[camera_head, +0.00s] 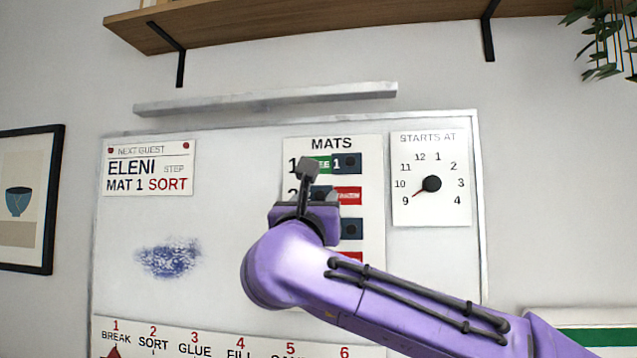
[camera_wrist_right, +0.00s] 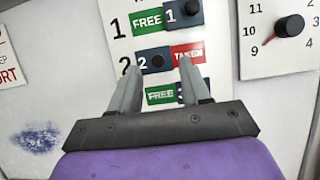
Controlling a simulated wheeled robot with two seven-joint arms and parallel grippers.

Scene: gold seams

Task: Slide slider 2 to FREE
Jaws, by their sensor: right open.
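Slider 2 is a dark blue block with a round black knob and a white 2, on the MATS panel. In the right wrist view slider 2 (camera_wrist_right: 145,63) sits at the left of its row, with the red TAKEN label (camera_wrist_right: 187,54) showing to its right. In the head view slider 2 (camera_head: 321,192) is partly hidden behind my right gripper (camera_head: 308,176). My right gripper is open and empty. In the wrist view its fingertips (camera_wrist_right: 159,68) lie on either side of the knob; whether they reach it I cannot tell. My left gripper is out of view.
Slider 1 (camera_wrist_right: 182,14) and slider 3 (camera_wrist_right: 196,90) sit to the right in their rows with green FREE labels showing. A dial card (camera_head: 431,210) hangs right of the panel. A tray ledge (camera_head: 265,98) and a shelf (camera_head: 300,18) are above.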

